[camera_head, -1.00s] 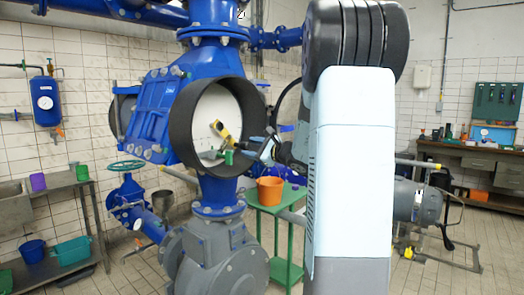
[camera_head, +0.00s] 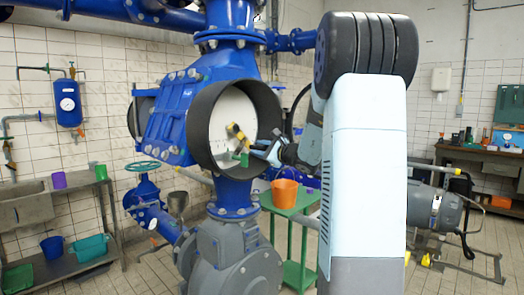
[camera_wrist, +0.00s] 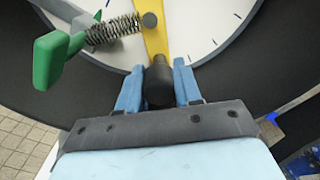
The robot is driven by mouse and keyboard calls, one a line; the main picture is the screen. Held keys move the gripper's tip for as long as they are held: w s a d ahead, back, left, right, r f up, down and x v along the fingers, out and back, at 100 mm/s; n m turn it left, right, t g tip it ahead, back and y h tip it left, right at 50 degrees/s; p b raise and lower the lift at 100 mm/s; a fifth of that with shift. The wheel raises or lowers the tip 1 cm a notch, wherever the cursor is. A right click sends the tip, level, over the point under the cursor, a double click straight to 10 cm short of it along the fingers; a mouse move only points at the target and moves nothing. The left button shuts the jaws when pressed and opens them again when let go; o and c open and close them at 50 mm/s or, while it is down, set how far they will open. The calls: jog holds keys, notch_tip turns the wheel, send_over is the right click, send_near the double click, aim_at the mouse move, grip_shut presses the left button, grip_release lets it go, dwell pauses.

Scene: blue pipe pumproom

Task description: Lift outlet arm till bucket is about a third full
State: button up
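A yellow lever (camera_wrist: 155,28) with a black knob (camera_wrist: 158,85) lies across a white dial face (camera_wrist: 215,25) inside a wide dark ring (camera_head: 200,128). The lever also shows in the head view (camera_head: 236,133). In the wrist view my gripper (camera_wrist: 158,72) has its two blue fingers on either side of the black knob, closely flanking it. A green handle (camera_wrist: 47,75) with a coil spring (camera_wrist: 113,30) is left of the lever. An orange bucket (camera_head: 285,193) stands upright on a green table (camera_head: 300,220); its contents are hidden. I cannot make out which part is the outlet arm.
Blue pipes and a large grey pump body (camera_head: 225,262) stand under the ring. A steel bench (camera_head: 75,262) with tubs is at the left. A grey motor (camera_head: 437,208) and a workbench (camera_head: 480,158) are at the right. The tiled floor has some clear room.

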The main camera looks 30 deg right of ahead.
grip_shut()
jog(key=shift+d+r, duration=0.1)
jog(key=shift+w+d+r, duration=0.1)
jog(key=shift+d+r, duration=0.55)
jog(key=shift+r, duration=0.3)
jog(key=shift+d+r, duration=0.35)
jog(key=shift+r, duration=0.3)
jog(key=shift+d+r, duration=0.35)
jog(key=shift+r, duration=0.45)
jog(key=shift+w+d+r, duration=0.1)
jog(key=shift+d+r, duration=0.05)
jog(key=shift+r, duration=0.65)
jog(key=shift+w+d+r, duration=0.1)
jog(key=shift+r, duration=0.65)
